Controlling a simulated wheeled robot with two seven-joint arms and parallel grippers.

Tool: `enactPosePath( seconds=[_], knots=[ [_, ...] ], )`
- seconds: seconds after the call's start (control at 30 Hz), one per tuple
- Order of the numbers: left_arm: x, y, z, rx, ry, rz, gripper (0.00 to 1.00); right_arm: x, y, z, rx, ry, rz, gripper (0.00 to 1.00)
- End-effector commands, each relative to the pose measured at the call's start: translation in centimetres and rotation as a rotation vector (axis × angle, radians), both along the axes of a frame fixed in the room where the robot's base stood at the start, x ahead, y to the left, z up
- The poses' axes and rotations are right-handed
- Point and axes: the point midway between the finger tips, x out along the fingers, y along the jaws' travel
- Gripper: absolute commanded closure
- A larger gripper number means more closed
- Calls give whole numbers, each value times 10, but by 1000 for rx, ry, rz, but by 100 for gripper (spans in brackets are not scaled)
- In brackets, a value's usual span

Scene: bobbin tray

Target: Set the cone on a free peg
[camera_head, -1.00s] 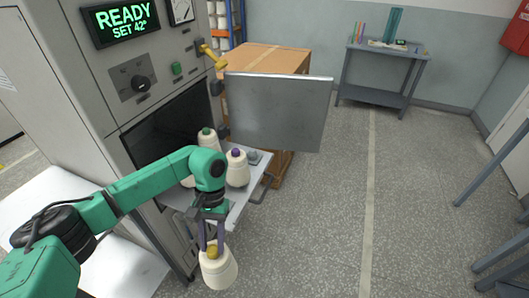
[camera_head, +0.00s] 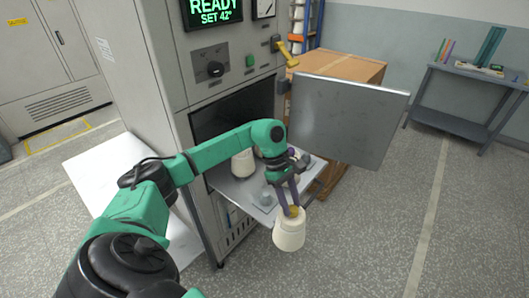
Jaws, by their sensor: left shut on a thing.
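My left gripper (camera_head: 290,207) is shut on the top of a cream cone (camera_head: 289,233) with a yellow tip. It holds the cone upright in the air, in front of the near edge of the pull-out tray (camera_head: 233,188) in the picture. A grey peg (camera_head: 267,198) stands bare on the tray, left of the gripper. Another grey peg shape (camera_head: 305,158) shows behind the gripper. A cream cone (camera_head: 242,165) stands on the tray, its top hidden by my arm. Another cone is mostly hidden behind the gripper. My right gripper is out of view.
The tray sticks out of a grey machine (camera_head: 150,70) with a dark opening (camera_head: 215,120). An open metal door (camera_head: 345,120) stands beyond the tray, by a cardboard box (camera_head: 340,65). A white surface (camera_head: 110,170) lies left. The floor on the right is clear.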

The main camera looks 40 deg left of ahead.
Motion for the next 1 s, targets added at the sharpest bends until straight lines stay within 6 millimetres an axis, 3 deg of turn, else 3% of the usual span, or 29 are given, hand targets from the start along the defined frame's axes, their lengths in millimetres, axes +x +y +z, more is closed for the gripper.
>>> enactPosePath(
  seconds=[0.47,1.0],
  knots=[
    [31,60,21,1,-4,780,100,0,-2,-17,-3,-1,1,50],
    [58,135,68,-4,-6,1675,100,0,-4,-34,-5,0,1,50]
  ],
)
